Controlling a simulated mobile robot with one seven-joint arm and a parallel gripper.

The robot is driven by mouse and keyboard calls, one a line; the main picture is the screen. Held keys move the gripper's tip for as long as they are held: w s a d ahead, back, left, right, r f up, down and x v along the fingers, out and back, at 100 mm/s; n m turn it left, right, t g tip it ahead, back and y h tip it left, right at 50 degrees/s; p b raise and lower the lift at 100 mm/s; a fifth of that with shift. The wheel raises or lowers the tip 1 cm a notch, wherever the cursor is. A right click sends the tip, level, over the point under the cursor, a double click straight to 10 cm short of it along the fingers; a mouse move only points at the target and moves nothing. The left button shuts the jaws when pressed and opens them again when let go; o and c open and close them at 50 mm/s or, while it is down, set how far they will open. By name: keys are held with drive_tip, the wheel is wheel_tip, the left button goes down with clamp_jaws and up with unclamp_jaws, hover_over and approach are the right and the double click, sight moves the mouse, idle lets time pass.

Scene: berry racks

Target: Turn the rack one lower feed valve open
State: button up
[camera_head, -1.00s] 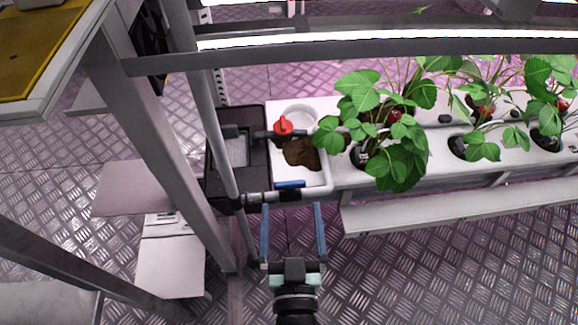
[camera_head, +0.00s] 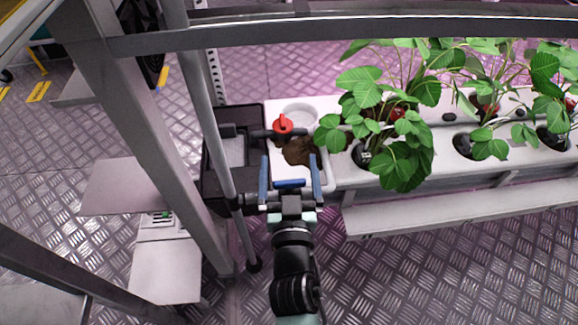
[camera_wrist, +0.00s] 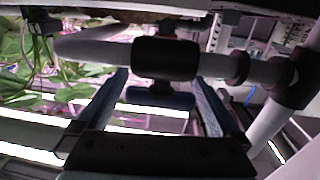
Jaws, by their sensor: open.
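A valve with a blue lever (camera_head: 288,184) sits on the grey feed pipe at the front of the rack's left end. The lever lies roughly along the pipe. In the wrist view the blue lever (camera_wrist: 160,98) shows in front of a black valve body (camera_wrist: 165,58). My gripper (camera_head: 289,157) is open, with one blue finger on each side of the lever. Gaps show between the fingers and the lever in the wrist view (camera_wrist: 160,85). A second valve with a red handle (camera_head: 283,124) stands farther back.
A white planter (camera_head: 345,180) with leafy berry plants (camera_head: 400,165) extends right. A black box (camera_head: 210,190) and a grey upright pipe (camera_head: 205,120) stand close left, beside a thick metal post (camera_head: 130,120). A metal beam crosses above. Floor in front is clear.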

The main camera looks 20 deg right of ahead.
drive_tip(key=c, duration=1.2)
drive_tip(key=p, duration=0.4)
drive_tip(key=shift+w+a+r+n+y, duration=0.2)
drive_tip(key=shift+r+n+y, duration=0.1)
drive_tip(key=shift+n+y, duration=0.1)
drive_tip(key=shift+c, duration=0.2)
drive_tip(key=shift+p, duration=0.55)
drive_tip(key=shift+s+t+y+p, duration=0.1)
drive_tip(key=shift+t+y+p, duration=0.2)
drive_tip(key=shift+p, duration=0.2)
drive_tip(key=shift+f+p, duration=0.25)
drive_tip(key=shift+p, duration=0.15)
drive_tip(key=o, duration=1.2)
drive_tip(key=shift+o, duration=0.2)
drive_tip(key=shift+s, duration=0.1)
